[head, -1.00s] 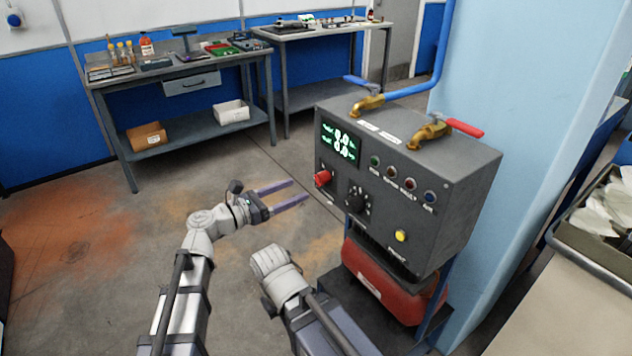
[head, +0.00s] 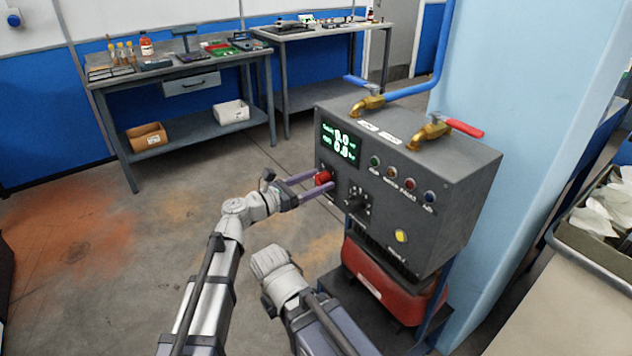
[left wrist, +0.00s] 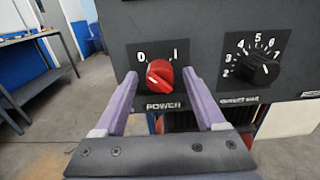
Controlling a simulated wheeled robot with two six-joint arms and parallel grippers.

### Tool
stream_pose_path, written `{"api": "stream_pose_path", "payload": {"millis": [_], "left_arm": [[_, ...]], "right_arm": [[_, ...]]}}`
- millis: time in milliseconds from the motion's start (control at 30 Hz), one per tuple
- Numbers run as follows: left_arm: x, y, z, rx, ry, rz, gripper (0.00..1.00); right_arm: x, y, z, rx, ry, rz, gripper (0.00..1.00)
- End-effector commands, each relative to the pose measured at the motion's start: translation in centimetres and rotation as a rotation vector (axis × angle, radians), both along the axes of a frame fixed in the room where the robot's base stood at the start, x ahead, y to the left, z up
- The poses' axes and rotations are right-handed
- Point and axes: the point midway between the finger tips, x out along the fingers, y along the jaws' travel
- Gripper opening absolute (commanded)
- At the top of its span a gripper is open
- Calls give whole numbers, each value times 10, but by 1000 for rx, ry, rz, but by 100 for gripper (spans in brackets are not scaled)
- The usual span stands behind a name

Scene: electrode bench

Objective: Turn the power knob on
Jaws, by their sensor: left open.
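The red power knob (head: 323,178) is on the front of the grey control box (head: 440,215), below the lit green display. In the left wrist view the power knob (left wrist: 160,74) sits under the marks 0 and I, above the label POWER; its white pointer line slants toward the upper left, on the 0 side. My left gripper (head: 322,182) is open, its two purple fingers reaching toward the box on either side of the knob. In the left wrist view the left gripper (left wrist: 164,90) has a gap between each finger and the knob. My right gripper is not in view.
A black numbered dial (left wrist: 260,68) sits right of the power knob. A yellow button (head: 401,236) and several small round indicators are on the same panel. Brass valves with a blue handle (head: 357,80) and a red handle (head: 465,128) stand on top. Open floor lies left.

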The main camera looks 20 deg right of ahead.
Motion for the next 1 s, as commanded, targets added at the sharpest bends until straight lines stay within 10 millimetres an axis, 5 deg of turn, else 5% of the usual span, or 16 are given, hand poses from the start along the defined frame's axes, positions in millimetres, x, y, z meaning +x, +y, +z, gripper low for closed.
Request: {"api": "stream_pose_path", "payload": {"millis": [100,700,1000], "left_arm": [[0,0,0,0,0,0,69],[0,0,0,0,0,0,1],[0,0,0,3,-9,0,0]], "right_arm": [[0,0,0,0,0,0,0],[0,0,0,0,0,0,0],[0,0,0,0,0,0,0]]}}
